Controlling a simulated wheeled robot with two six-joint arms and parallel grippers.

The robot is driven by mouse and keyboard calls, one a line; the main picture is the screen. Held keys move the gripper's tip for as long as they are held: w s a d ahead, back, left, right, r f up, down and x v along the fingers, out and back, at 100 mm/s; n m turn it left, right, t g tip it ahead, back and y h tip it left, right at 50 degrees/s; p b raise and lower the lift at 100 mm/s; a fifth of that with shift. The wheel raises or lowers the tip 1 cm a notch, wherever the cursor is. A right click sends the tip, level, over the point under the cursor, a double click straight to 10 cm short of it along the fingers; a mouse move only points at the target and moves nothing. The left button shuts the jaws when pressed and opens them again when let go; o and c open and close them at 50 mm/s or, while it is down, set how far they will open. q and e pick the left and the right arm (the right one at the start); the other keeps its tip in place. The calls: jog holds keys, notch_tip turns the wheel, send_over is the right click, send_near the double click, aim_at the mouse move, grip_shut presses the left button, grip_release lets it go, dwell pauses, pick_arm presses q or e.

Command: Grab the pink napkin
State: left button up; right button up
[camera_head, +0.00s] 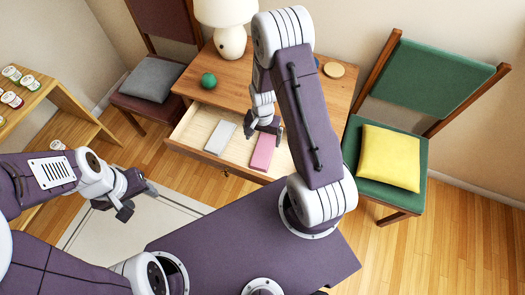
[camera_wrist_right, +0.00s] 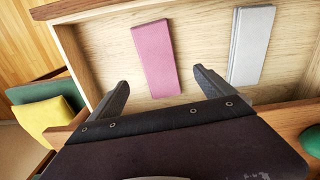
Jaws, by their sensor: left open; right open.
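The pink napkin (camera_head: 264,153) lies flat in the open wooden drawer (camera_head: 187,133) of the table, to the right of a grey napkin (camera_head: 220,137). In the right wrist view the pink napkin (camera_wrist_right: 154,58) lies beyond the fingertips, roughly between their lines, with the grey napkin (camera_wrist_right: 251,46) to its right. My right gripper (camera_head: 265,131) is open and empty above the drawer; its two fingers (camera_wrist_right: 163,86) show apart in the wrist view. My left gripper (camera_head: 138,200) is open and empty, over the floor left of the drawer.
A lamp (camera_head: 228,30), a green ball (camera_head: 208,80) and a round wooden disc (camera_head: 334,70) stand on the tabletop. A green chair (camera_head: 388,193) with a yellow cushion (camera_head: 389,158) is at right. A shelf (camera_head: 60,95) with jars is at left.

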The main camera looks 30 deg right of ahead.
aim_at(264, 150)
jog(key=f, duration=0.2)
jog(key=shift+s+d+f, duration=0.15)
jog(key=shift+s+f, duration=0.1)
jog(key=shift+f, duration=0.15)
jog(key=shift+w+f, duration=0.15)
jog(key=shift+f, duration=0.3)
notch_tip(264, 150, down, 5)
jog(key=shift+d+f+b, duration=0.1)
jog(key=shift+b, duration=0.4)
jog(key=c, duration=1.4)
